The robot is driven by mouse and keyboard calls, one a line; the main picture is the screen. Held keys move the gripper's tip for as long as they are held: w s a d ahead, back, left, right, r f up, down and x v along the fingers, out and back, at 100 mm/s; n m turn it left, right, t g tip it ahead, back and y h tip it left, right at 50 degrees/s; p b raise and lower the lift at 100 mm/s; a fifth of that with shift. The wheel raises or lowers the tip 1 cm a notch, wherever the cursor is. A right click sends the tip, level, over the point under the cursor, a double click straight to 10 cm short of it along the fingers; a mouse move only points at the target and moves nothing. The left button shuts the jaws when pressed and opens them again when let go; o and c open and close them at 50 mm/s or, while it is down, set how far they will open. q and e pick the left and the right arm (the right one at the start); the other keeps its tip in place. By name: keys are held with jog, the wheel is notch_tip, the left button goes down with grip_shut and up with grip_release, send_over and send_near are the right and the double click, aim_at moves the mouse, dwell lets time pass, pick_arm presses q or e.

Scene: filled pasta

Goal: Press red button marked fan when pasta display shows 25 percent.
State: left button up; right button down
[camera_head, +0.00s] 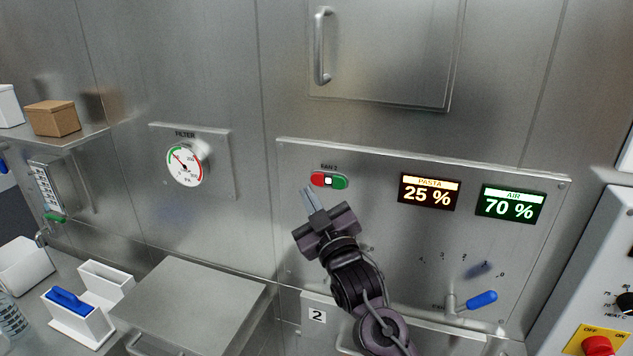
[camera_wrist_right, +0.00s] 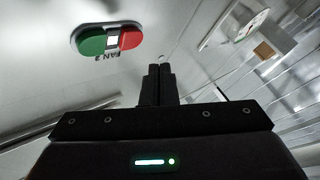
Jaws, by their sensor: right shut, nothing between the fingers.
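The red button (camera_head: 318,179) is the left end of a switch marked FAN 2 on the steel panel, with a white middle and a green button (camera_head: 339,182) on its right. My right gripper (camera_head: 309,195) is shut and empty, its fingertips just below and left of the red button. In the right wrist view the shut fingers (camera_wrist_right: 160,70) point at the panel, and the red button (camera_wrist_right: 131,37) shows up and left of them, apart in the picture. Whether they touch the panel is unclear. The pasta display (camera_head: 429,192) reads 25 %. My left gripper is out of view.
The air display (camera_head: 509,204) reads 70 %. A blue-handled lever (camera_head: 481,300) sticks out low on the panel. A filter gauge (camera_head: 185,166) is to the left. A box with a yellow-based red knob (camera_head: 598,345) stands at right. A cabinet handle (camera_head: 322,46) is above.

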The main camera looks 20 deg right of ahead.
jog(key=shift+w+d, duration=0.65)
jog(key=shift+w, duration=0.35)
jog(key=shift+w, duration=0.1)
dwell(1.3)
jog(key=shift+w+d, duration=0.25)
jog(key=shift+w+d+r, duration=0.1)
jog(key=shift+w+d, duration=0.15)
jog(key=shift+w, duration=0.1)
dwell(0.9)
jog(key=shift+s, duration=0.1)
jog(key=shift+s+a, duration=0.5)
jog(key=shift+s, duration=0.15)
jog(key=s+a, duration=0.1)
jog(key=s, duration=0.1)
jog(key=s+a, duration=0.1)
jog(key=s, duration=0.1)
jog(key=shift+a+p, duration=0.4)
